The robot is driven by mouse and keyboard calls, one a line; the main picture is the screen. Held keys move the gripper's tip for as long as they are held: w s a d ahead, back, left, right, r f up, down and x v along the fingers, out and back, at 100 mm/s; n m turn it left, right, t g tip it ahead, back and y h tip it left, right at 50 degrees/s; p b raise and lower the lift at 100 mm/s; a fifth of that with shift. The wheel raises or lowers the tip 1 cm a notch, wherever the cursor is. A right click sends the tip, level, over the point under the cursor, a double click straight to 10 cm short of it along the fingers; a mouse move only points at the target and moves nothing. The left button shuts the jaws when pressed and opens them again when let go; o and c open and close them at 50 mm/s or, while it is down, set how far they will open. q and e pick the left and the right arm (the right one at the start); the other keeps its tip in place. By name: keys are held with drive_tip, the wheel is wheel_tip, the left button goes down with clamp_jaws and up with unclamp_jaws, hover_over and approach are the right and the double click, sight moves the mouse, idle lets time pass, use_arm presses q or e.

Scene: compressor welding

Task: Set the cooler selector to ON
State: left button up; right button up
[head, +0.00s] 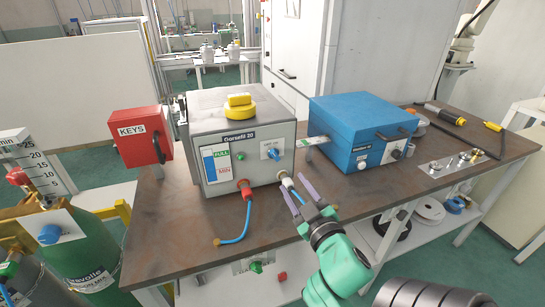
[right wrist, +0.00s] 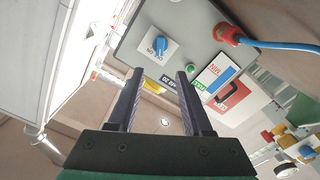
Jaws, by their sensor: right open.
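The cooler (head: 240,143) is a grey box on the brown workbench, with a yellow cap on top. Its blue selector knob (head: 272,153) sits on a white plate on the front face, right of the FULL/MIN gauge. The right wrist view shows the knob (right wrist: 157,48) beyond the fingertips, with small ON/OFF lettering; which mark it points to I cannot tell. My right gripper (head: 292,182) is open and empty, in front of and below the knob in the head view, apart from it. The two fingers also show in the right wrist view (right wrist: 160,73). My left gripper is out of view.
A red hose fitting (head: 245,187) with a blue hose (head: 248,220) projects from the cooler front, left of my gripper. A blue box (head: 355,125) stands to the right, a red KEYS box (head: 140,137) to the left.

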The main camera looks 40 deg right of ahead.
drive_tip(key=b, duration=0.5)
approach(275, 156)
drive_tip(key=p+x, duration=0.1)
drive_tip(key=x, duration=0.7)
drive_tip(key=shift+w+d+r, duration=0.1)
drive_tip(key=shift+w+r, duration=0.05)
drive_tip(key=shift+w, duration=0.35)
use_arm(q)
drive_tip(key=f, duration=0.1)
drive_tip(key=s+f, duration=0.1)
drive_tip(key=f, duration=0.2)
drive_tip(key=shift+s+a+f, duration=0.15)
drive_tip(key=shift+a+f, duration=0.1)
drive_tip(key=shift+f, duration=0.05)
use_arm(e)
drive_tip(key=shift+s, duration=0.1)
clamp_jaws()
